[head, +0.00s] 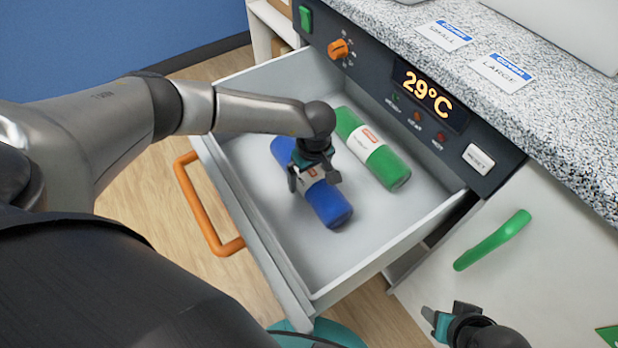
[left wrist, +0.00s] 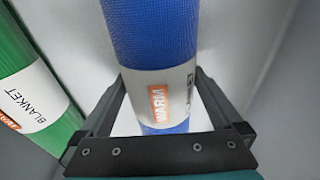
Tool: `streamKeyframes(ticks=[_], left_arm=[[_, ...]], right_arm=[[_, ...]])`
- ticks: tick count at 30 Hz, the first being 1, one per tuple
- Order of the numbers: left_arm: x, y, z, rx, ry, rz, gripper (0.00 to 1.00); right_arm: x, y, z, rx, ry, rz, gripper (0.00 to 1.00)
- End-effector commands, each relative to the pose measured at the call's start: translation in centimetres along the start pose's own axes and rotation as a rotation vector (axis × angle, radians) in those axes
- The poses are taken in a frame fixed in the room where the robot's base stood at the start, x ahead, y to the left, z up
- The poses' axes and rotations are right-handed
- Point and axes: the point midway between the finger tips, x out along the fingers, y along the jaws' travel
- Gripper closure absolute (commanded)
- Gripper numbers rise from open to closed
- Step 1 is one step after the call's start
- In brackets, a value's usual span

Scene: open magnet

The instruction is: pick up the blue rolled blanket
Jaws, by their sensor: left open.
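The blue rolled blanket (head: 328,203) lies in the open drawer, with a pale label band around its middle. My left gripper (head: 312,184) is over its middle, pointing down into the drawer. In the left wrist view the blue blanket (left wrist: 152,45) runs between the two open fingers of the left gripper (left wrist: 158,90), one on each side; I cannot tell whether they touch it. My right gripper (head: 440,320) is at the lower right, outside the drawer and away from the blanket; its jaws are too unclear to judge.
A green rolled blanket (head: 392,168) lies beside the blue one, toward the control panel (head: 430,100). The drawer's pale walls (head: 385,255) surround both. An orange handle (head: 213,225) is on the drawer front. A green handle (head: 492,240) is on the cabinet at right.

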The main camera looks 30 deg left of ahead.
Motion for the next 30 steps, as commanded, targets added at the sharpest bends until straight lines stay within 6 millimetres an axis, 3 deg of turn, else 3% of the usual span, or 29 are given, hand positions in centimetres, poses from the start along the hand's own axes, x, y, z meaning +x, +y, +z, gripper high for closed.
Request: streamKeyframes(ticks=[4,30], left_arm=[[-0.03,0.0,0.01,0.0,0.0,0.0,0.01],[-0.05,-0.02,-0.02,-0.001,0.0,-0.001,0.99]], right_arm=[[-0.01,0.01,0.01,0.0,0.0,0.0,0.5],[0.02,0.0,-0.02,0.0,0.001,0.0,0.5]])
